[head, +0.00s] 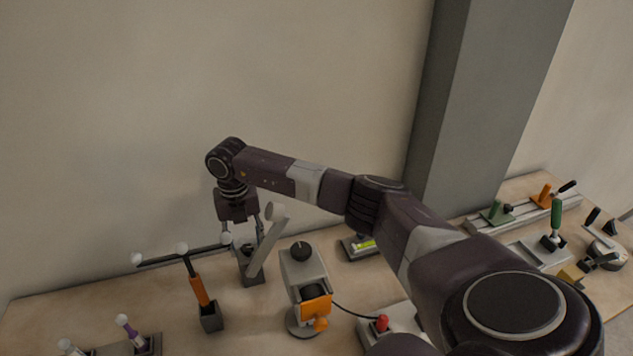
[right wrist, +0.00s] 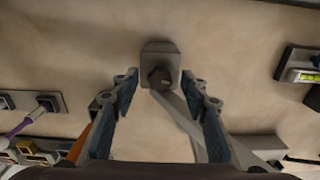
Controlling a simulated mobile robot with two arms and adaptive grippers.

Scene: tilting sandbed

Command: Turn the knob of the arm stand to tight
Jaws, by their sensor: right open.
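The arm stand has a grey block base (head: 252,279) and a light grey bar (head: 268,238) that leans up to the right, ending in a pale rounded tip. In the right wrist view its block (right wrist: 160,49) is at the top centre, with the dark knob (right wrist: 160,77) on it and the bar running down to the right. My right gripper (head: 245,222) points down over the stand. In the right wrist view its two fingers (right wrist: 159,86) are open, one on each side of the knob, with visible gaps. Whether the fingertips reach knob height I cannot tell. My left gripper is not in view.
An orange and black T-shaped stand (head: 200,291) with white balls is close on the left. A grey and orange device (head: 305,272) stands close on the right. A red button (head: 382,322) and a green level vial (head: 363,244) are farther right. A wall rises behind the table.

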